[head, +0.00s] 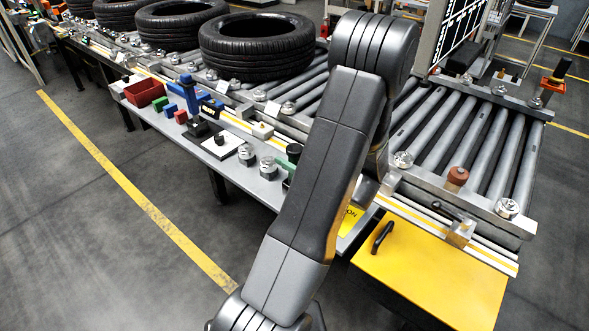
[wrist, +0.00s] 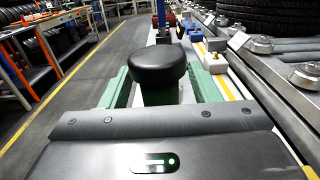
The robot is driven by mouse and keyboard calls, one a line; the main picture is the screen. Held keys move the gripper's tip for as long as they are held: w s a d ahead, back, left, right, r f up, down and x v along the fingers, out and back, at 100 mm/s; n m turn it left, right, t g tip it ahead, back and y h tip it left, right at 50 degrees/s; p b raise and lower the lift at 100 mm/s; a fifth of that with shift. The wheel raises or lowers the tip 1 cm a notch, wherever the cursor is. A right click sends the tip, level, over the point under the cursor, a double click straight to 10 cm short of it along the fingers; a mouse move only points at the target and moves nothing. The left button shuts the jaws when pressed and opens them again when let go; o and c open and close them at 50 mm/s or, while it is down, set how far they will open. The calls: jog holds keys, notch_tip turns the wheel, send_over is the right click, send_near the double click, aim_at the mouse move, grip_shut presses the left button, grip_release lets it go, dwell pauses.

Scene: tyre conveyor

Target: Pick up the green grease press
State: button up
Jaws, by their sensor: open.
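The green grease press (wrist: 160,88), with a round black cap on a green body, stands upright in the middle of the wrist view. My gripper (wrist: 162,92) is open, with one green finger on the left and one on the right of the press. The press is between the fingers; I cannot tell whether either touches it. Its lower part is hidden behind my gripper's housing.
The grey bench (head: 228,172) carries silver fittings (head: 247,155), a black knob on a white plate (head: 220,140), a blue tool (head: 188,95) and a red bin (head: 145,93). Tyres (head: 257,45) lie on the roller conveyor behind. A yellow cabinet (head: 430,275) stands right. The floor in front is clear.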

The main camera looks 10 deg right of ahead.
jog(key=shift+w+a, duration=0.4)
jog(key=shift+w, duration=0.1)
jog(key=c, duration=1.2)
jog(key=shift+r, duration=0.1)
